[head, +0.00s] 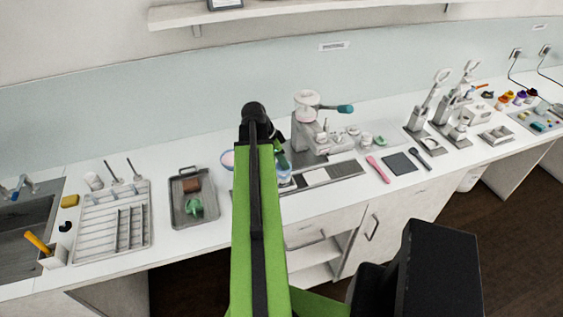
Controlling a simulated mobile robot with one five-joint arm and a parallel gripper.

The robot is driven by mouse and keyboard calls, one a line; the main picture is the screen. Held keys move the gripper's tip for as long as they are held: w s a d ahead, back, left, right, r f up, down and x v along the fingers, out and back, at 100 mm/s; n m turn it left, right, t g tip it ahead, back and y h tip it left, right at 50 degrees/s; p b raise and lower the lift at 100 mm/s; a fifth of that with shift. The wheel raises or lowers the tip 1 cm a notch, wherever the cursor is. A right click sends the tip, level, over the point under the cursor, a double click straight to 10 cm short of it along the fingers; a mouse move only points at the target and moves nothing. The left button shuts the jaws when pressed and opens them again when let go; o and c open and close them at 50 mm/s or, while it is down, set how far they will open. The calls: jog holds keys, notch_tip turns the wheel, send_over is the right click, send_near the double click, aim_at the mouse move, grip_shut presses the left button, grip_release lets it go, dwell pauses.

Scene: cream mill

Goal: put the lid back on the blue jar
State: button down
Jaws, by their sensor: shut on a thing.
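My green and black arm reaches out over the counter in the head view. My gripper (281,157) shows only as a small dark part at the right of the arm's far end. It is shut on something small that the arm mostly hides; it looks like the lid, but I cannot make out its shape. Just below it, a pale blue and white round thing (285,180) shows beside the arm, probably the blue jar, partly covered. I cannot tell whether lid and jar touch.
A white mill machine (305,130) stands close behind, right of the gripper. A grey tray (180,210) with a brown block (191,186) and green item (195,207) lies left. A white rack (105,235) is farther left. A pink spatula (378,169) and dark mat (399,163) lie right.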

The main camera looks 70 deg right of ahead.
jog(key=shift+d+f+b, duration=0.1)
jog(key=shift+f+b, duration=0.25)
jog(key=shift+f, duration=0.4)
jog(key=shift+f+b, duration=0.6)
dwell(1.5)
jog(key=c, duration=1)
grip_release()
jog(key=shift+o, duration=0.6)
jog(key=o, duration=0.4)
jog(key=shift+w, duration=0.1)
notch_tip(320, 180, up, 5)
jog(key=p, duration=0.4)
jog(key=shift+f+p, duration=0.1)
jog(key=shift+p, duration=0.3)
jog(key=shift+f, duration=0.1)
